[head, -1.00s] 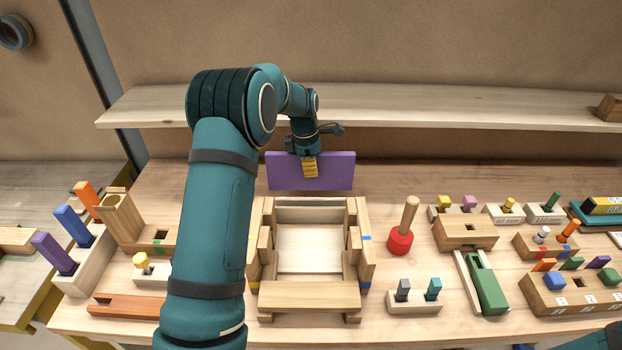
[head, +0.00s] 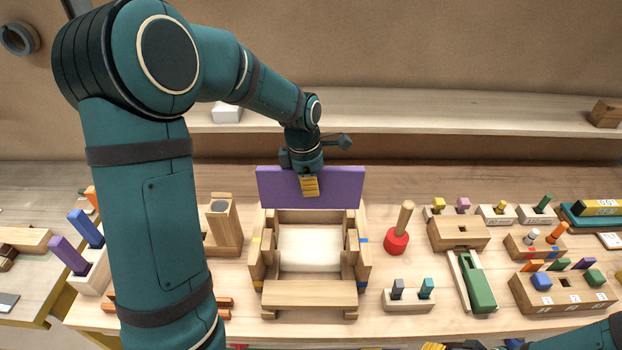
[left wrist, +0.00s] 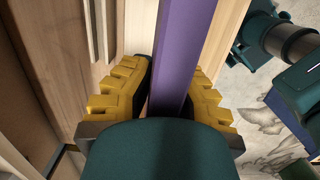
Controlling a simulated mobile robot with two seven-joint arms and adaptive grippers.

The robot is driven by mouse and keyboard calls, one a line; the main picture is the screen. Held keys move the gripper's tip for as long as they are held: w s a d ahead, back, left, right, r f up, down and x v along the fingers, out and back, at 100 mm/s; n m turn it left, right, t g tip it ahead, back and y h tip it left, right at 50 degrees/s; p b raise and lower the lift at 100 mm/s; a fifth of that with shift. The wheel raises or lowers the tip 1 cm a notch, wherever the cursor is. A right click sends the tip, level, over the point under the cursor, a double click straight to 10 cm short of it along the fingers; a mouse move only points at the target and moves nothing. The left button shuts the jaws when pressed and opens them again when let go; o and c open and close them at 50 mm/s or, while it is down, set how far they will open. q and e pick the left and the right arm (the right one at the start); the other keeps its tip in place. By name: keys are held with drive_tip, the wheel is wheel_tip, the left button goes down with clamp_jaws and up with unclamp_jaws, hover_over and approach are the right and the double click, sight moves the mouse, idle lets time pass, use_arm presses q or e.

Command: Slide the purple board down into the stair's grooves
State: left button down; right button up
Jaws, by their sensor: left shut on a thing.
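The purple board (head: 340,188) is upright, long side across, at the back end of the wooden stair (head: 310,294). My left gripper (head: 310,186) is shut on the middle of the board from above. In the left wrist view the board (left wrist: 182,40) runs between the yellow fingers of the same gripper (left wrist: 168,85). The stair has two stepped sides and a light step in front. The board's lower edge is close to the stair's back; I cannot tell whether it is in the grooves.
A red-based peg (head: 396,242) stands right of the stair. A wooden block holder (head: 222,226) stands on its left. Several small wooden fixtures fill the table's right side. A long shelf (head: 430,112) runs behind the board.

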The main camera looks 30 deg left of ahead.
sight(312, 207)
use_arm(q)
drive_tip(key=shift+f+b, duration=1.85)
drive_tip(key=shift+f, duration=1.05)
drive_tip(key=shift+p, duration=0.6)
drive_tip(key=shift+f, duration=0.35)
wheel_tip(312, 207, down, 9)
drive_tip(key=b, duration=0.5)
drive_tip(key=shift+b, duration=0.4)
idle(2.8)
